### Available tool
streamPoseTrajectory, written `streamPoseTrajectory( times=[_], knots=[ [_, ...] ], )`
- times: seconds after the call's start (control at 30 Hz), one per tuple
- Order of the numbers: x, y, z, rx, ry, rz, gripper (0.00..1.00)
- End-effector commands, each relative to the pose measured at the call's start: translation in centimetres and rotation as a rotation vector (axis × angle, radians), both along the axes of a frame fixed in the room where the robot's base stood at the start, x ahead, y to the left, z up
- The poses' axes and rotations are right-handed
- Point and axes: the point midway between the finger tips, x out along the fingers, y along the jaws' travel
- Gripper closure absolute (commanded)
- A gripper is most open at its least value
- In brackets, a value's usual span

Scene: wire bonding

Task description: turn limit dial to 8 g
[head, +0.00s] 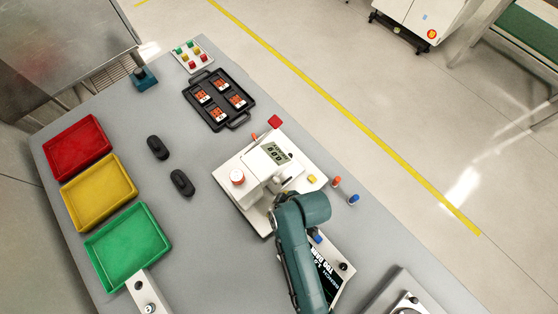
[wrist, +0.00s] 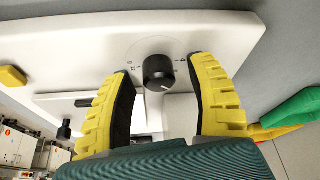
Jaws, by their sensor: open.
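The limit dial (wrist: 158,72) is a round black knob with a white pointer line, set on the white face of the machine (wrist: 85,55). Its line points toward the lower right in the wrist view. Small marks surround the knob, too small to read. My gripper (wrist: 160,69) is open, with one yellow, black-padded finger on each side of the dial and a visible gap to each.
Red (head: 77,148), yellow (head: 98,193) and green (head: 127,246) trays lie at the left. A black tray (head: 217,125) with several orange-and-white parts lies behind the machine. Two black objects (head: 157,147) (head: 182,182) sit left of it.

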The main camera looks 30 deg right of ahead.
Motion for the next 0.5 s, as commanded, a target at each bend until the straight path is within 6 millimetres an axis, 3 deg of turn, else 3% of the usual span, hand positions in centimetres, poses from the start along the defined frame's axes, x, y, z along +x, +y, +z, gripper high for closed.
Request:
streamPoseTrajectory(
  times=[0.2, 0.5],
  knots=[
    [-0.01, 0.01, 0.00, 0.000, 0.000, 0.000, 0.44],
    [-0.02, 0.00, 0.01, 0.001, 0.001, -0.001, 1.00]
  ],
)
